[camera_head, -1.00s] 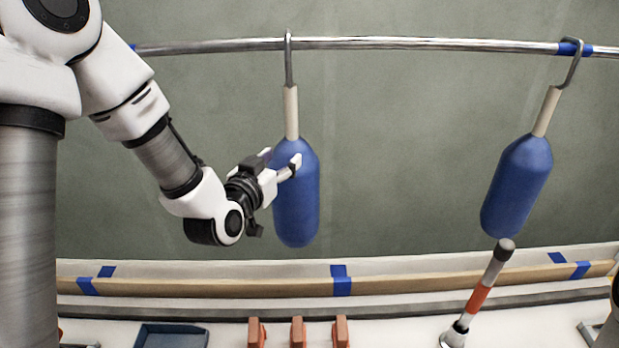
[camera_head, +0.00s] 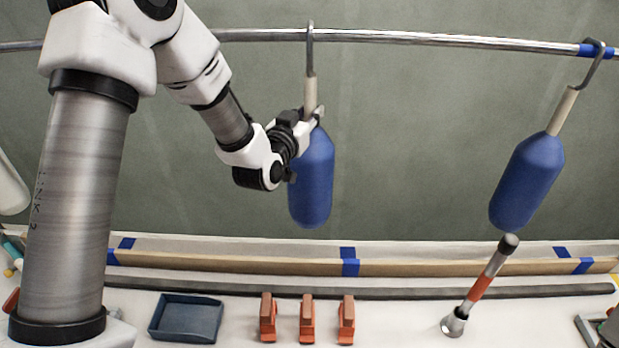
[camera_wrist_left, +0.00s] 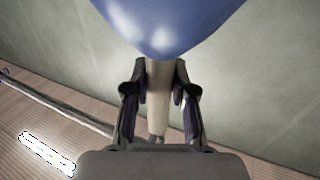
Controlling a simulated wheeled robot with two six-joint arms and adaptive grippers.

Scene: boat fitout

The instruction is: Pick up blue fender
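A blue fender (camera_head: 311,185) hangs upright from a metal hook with a beige neck (camera_head: 310,90) above its body. My left gripper (camera_head: 314,115) is at the lower part of that neck, just above the body. In the left wrist view, its two fingers (camera_wrist_left: 160,92) stand on either side of the beige neck (camera_wrist_left: 158,88), with narrow gaps visible beside it; the blue body (camera_wrist_left: 168,22) fills the top. A second blue fender (camera_head: 527,182) hangs tilted at the right. My right gripper is not in view.
A metal rail (camera_head: 430,38) runs across the top and carries both hooks.

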